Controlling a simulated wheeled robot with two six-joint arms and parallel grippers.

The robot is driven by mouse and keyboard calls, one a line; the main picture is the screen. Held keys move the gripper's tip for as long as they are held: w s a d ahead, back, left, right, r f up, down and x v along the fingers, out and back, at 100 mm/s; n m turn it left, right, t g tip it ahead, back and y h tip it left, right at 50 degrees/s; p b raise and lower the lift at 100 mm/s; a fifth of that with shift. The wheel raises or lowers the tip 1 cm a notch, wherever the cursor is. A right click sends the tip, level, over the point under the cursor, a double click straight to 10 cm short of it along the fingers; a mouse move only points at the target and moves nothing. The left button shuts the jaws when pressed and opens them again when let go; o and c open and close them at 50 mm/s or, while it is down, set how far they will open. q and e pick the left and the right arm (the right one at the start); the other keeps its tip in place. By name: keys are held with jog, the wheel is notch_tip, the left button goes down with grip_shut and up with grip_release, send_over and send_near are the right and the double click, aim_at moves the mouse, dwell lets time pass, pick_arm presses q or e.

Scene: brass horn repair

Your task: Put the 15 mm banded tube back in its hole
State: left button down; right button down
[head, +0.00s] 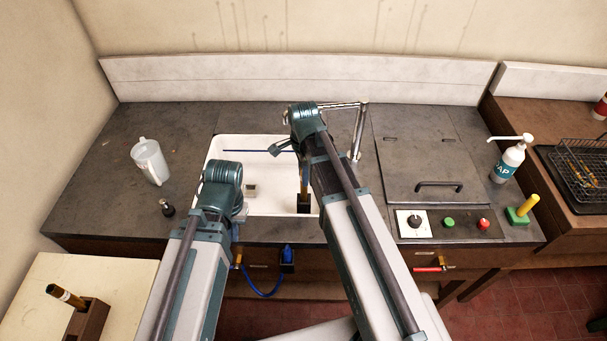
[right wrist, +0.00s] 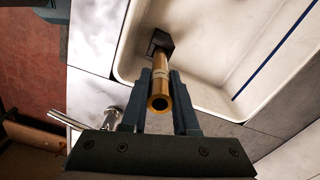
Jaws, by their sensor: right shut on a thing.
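My right gripper (right wrist: 160,90) is shut on a brass tube (right wrist: 161,68), whose hollow end faces the right wrist camera. A pale mark shows partway along this tube; its size cannot be read. Its far end meets a small black block (right wrist: 159,42) over the sink; I cannot tell whether it is seated in it. In the head view, the tube (head: 304,181) shows below my right arm, above the dark block.
The white sink (head: 270,208) lies below both arms, with a faucet (head: 358,130) behind. A jug (head: 149,161) and small dark bottle (head: 167,208) stand left. A soap bottle (head: 508,160) and green block with yellow rod (head: 523,210) stand right. The left counter is mostly clear.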

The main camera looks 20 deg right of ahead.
jog(key=shift+r+p, duration=2.75)
jog(key=shift+r, duration=0.25)
